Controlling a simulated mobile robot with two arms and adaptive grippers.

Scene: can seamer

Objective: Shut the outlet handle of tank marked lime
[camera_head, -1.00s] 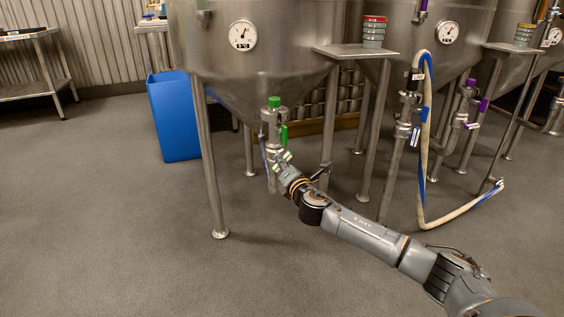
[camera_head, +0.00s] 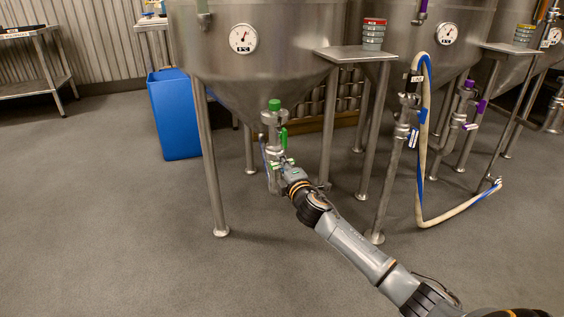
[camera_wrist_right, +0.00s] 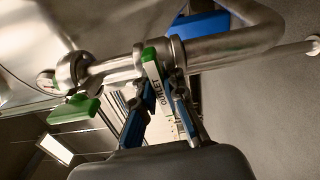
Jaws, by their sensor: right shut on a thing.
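The nearest steel tank (camera_head: 275,65) has an outlet pipe with a green cap (camera_head: 274,105) and a green upper handle (camera_head: 284,139) below its cone. In the right wrist view, a handle with a green end and a white label reading OUTLET (camera_wrist_right: 153,80) stands at the pipe. My right gripper (camera_wrist_right: 158,108) has its blue-padded fingers on both sides of this handle and is shut on it. In the head view my right gripper (camera_head: 279,168) is low at the pipe and partly hides the handle. I cannot read a lime mark. My left gripper is not in view.
A tank leg (camera_head: 211,160) stands left of the outlet, and a blue bin (camera_head: 174,115) is behind it. Another green handle (camera_wrist_right: 75,108) is beside the pipe in the wrist view. A looped hose (camera_head: 423,150) hangs at the right. The front floor is clear.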

